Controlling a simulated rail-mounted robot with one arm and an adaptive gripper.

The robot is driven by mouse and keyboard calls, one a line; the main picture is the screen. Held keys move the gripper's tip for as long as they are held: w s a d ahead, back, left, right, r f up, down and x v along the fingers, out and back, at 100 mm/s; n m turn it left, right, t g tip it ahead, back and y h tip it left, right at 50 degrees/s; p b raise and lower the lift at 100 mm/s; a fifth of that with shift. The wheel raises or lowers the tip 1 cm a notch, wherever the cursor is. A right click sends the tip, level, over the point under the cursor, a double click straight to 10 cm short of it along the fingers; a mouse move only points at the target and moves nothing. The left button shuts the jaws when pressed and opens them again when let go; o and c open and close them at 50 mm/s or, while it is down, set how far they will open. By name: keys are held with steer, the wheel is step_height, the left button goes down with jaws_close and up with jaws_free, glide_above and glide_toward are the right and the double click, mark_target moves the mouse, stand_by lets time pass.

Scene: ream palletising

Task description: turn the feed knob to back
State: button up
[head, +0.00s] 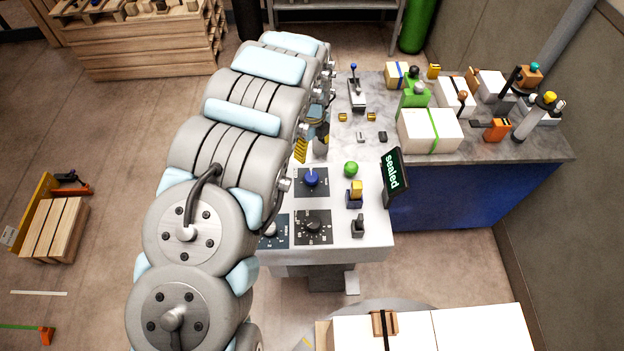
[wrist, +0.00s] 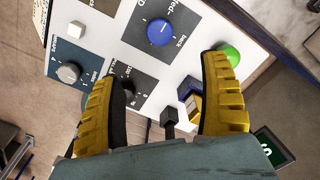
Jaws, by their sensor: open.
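The feed knob is a round blue knob on a dark square plate of the white panel. It shows in the wrist view (wrist: 160,31) with the words "feed" and "back" printed near it, and in the head view (head: 312,180). I cannot tell for certain where its mark points. My gripper (wrist: 160,72) has its two yellow fingers spread wide, with nothing between them. The feed knob lies beyond the fingertips, near the top middle of the wrist view, apart from them. In the head view my gripper (head: 301,149) is mostly hidden behind my arm.
A black dial (head: 313,225), a grey knob (wrist: 68,73), a green button (head: 351,169), a yellow-topped switch (head: 355,193) and a small lever (head: 358,225) crowd the panel. A screen reading "sealed" (head: 392,177) stands at its right. Wrapped reams (head: 420,132) sit on the bench behind.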

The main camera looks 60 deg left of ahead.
mark_target(312, 177)
steer(key=shift+f+p, duration=0.7)
steer(key=shift+f, duration=6.8)
steer(key=c, duration=1.2)
